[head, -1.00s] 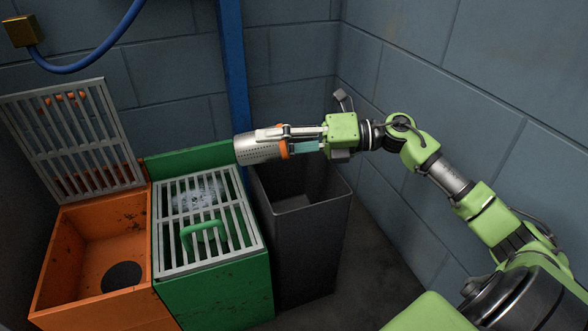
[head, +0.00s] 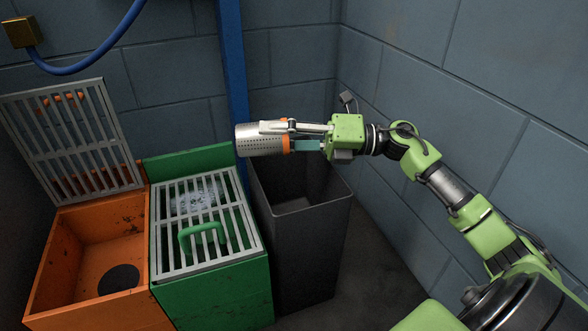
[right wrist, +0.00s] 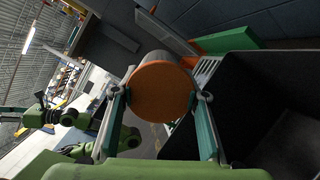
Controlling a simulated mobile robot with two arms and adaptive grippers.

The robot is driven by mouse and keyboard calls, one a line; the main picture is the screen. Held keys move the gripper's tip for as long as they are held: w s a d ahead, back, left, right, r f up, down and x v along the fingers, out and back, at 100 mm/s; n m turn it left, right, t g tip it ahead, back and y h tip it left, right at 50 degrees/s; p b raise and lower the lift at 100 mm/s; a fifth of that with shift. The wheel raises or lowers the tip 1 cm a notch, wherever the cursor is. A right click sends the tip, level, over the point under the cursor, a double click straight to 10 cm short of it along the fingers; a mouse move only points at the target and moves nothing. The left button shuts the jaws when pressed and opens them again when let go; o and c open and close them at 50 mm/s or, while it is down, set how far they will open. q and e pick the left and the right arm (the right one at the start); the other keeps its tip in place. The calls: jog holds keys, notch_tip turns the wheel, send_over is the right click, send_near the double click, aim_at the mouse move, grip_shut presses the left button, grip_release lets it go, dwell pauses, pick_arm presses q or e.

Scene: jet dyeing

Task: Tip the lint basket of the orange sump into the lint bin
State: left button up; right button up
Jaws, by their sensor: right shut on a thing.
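The lint basket (head: 258,139) is a perforated metal cylinder with an orange end. It lies on its side, nearly level, above the back left edge of the dark grey lint bin (head: 312,245). My right gripper (head: 290,136) is shut on the basket at its orange end. In the right wrist view the orange end (right wrist: 162,91) faces the camera between the two fingers. The basket's other end points left, and its inside is hidden. The orange sump (head: 60,282) stands open at the left, with a dark round hole in its floor.
The orange sump's grate (head: 72,150) leans upright behind it. A green sump (head: 215,295) with its grate closed and a green handle stands between the orange sump and the bin. A blue post (head: 231,75) rises behind the basket. A block wall (head: 480,110) borders the right.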

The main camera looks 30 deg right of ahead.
jog(key=shift+s+d+r+t+y+b, duration=0.1)
jog(key=shift+d+r+t+y+b, duration=0.1)
jog(key=shift+r+t+y+b, duration=0.4)
dwell(0.3)
jog(key=shift+d+r, duration=0.1)
jog(key=shift+r, duration=0.35)
dwell(0.6)
